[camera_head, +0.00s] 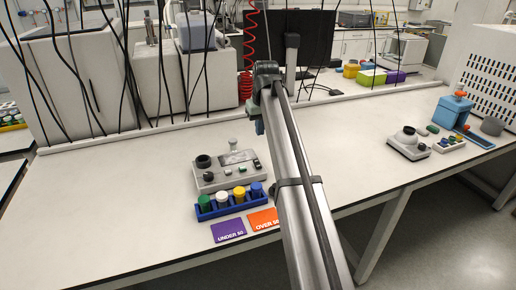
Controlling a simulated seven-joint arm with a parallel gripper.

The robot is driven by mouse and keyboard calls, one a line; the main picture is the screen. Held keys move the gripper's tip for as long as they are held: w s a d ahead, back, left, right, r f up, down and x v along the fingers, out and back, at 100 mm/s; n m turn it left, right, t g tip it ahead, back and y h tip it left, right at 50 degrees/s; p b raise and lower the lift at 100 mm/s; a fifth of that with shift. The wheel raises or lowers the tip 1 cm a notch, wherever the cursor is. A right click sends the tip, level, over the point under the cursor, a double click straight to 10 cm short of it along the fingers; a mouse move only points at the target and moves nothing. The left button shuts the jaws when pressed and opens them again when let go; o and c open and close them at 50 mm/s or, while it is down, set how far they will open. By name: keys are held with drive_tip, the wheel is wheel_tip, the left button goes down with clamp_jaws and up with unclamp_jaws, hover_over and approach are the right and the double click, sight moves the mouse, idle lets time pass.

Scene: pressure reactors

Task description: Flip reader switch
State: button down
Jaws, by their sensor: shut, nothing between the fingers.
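The reader appears to be the grey box-shaped device (215,183) on the bench, left of my arm. It has a dark round port at its left, a small display, a pale upright knob at the back and small dark and green controls. A small black part (257,165) at its right end may be the switch; its position is too small to tell. My gripper (259,128) is partly hidden behind my own arm, above the bench and beyond the reader's right end. It is shut and empty, apart from the reader.
A blue rack (230,208) of capped vials stands in front of the reader. A purple card (228,231) and an orange card (262,219) lie before it. Another small device (408,145) stands at the right. Black cables hang behind. The bench's left side is clear.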

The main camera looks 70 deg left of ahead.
sight(256, 161)
drive_tip(key=x, duration=1.3)
drive_tip(key=shift+a+f, duration=0.1)
drive_tip(key=shift+f, duration=0.3)
